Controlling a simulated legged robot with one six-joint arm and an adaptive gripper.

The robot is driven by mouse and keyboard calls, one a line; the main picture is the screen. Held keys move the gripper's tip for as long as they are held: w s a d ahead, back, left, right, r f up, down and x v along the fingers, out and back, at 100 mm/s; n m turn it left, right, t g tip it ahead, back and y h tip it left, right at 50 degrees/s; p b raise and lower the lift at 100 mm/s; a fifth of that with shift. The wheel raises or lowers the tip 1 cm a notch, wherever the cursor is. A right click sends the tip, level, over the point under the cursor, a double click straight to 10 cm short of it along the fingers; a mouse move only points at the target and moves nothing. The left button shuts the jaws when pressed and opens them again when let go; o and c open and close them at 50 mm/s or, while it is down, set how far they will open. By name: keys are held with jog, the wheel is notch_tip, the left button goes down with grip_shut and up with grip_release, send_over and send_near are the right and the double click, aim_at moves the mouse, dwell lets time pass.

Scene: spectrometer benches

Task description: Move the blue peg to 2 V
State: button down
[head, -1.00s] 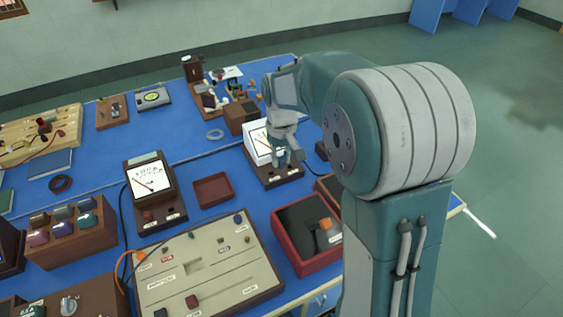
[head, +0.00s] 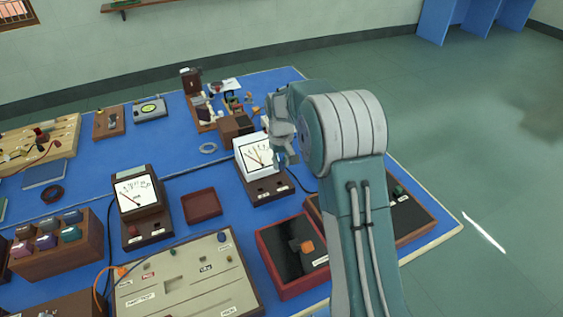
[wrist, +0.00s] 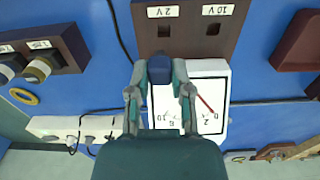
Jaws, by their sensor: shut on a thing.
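My gripper (wrist: 160,92) is shut on the blue peg (wrist: 160,68), which it holds between its fingertips. In the wrist view the peg appears just below the 2 V socket (wrist: 163,31) of the white meter's brown base (wrist: 188,44). The 10 V socket (wrist: 213,30) lies to its right; both sockets look empty. In the head view my gripper (head: 286,158) is beside the white meter (head: 257,154), over the right part of its base (head: 265,190). The peg's lower end is hidden, and its height above the base is unclear.
A second meter (head: 138,193) stands to the left, with an empty-looking brown tray (head: 201,206) between. A red-rimmed box (head: 293,287) and a large panel (head: 178,284) are nearer. A cable (wrist: 119,30) runs beside the base.

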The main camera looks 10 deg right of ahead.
aim_at(280, 170)
jog(key=shift+a+f, duration=0.45)
jog(key=shift+f, duration=0.35)
jog(key=shift+d+f, duration=0.3)
jog(key=shift+f, duration=0.55)
jog(key=shift+a+f, duration=0.2)
jog(key=shift+f, duration=0.9)
jog(key=shift+d+f, duration=0.1)
jog(key=shift+f, duration=0.35)
jog(key=shift+c, duration=2.3)
grip_release()
